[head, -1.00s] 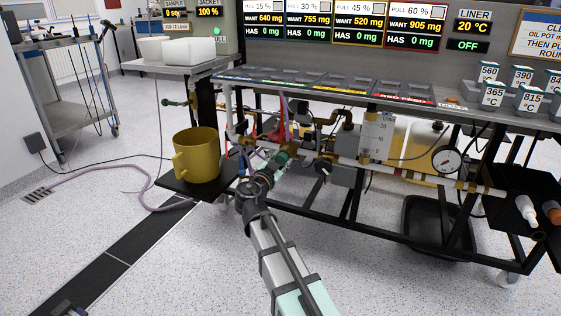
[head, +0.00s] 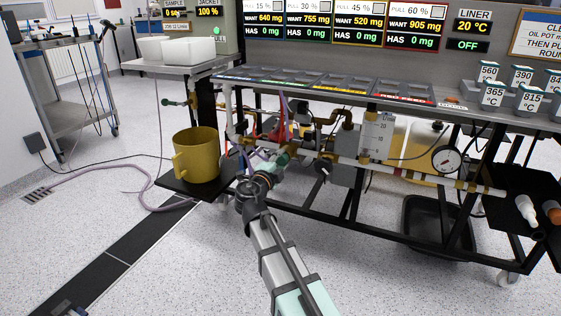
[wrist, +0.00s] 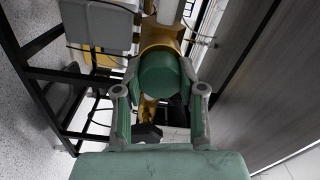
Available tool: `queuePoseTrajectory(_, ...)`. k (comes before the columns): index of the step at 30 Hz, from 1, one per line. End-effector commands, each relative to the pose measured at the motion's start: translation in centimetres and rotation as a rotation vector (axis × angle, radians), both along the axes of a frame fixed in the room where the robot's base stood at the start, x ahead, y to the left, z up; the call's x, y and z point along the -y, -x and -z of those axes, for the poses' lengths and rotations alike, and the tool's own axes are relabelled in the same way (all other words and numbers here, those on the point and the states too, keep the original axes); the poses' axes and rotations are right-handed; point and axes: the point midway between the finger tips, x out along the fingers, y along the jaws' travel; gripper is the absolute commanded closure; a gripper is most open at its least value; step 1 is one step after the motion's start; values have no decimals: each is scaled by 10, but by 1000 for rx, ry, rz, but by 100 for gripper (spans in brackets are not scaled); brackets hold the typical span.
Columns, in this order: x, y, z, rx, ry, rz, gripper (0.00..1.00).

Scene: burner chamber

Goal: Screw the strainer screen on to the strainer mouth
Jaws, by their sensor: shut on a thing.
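My gripper (wrist: 160,88) is shut on a green round piece (wrist: 160,72), which I take to be the strainer screen, with one finger on each side of it. In the wrist view the piece is right in front of a brass fitting (wrist: 162,39), which seems to be the strainer with its mouth behind the piece. I cannot tell whether the two touch or whether the thread is engaged. In the head view my gripper (head: 277,166) reaches in among the pipes under the bench; the piece is small there and partly hidden.
Brass pipes and valves crowd the space around my gripper. A flow meter (head: 376,135) and a round gauge (head: 446,159) are to the right. A yellow mug (head: 196,156) stands on a black shelf at the left. The frame's black bars run below.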

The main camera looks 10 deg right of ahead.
Motion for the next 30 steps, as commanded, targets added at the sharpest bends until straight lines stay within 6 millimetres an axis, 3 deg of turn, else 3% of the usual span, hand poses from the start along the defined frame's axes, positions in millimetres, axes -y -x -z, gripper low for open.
queuePoseTrajectory(12, 0, -1, 0, 92, -139, 1, 100)
queuePoseTrajectory(24, 1, -2, 0, 95, -143, 1, 100)
queuePoseTrajectory(25, 1, -2, 0, 95, -143, 1, 57)
queuePoseTrajectory(27, 1, -1, 0, 94, -143, 1, 32)
queuePoseTrajectory(30, 1, -1, 0, 94, -143, 1, 31)
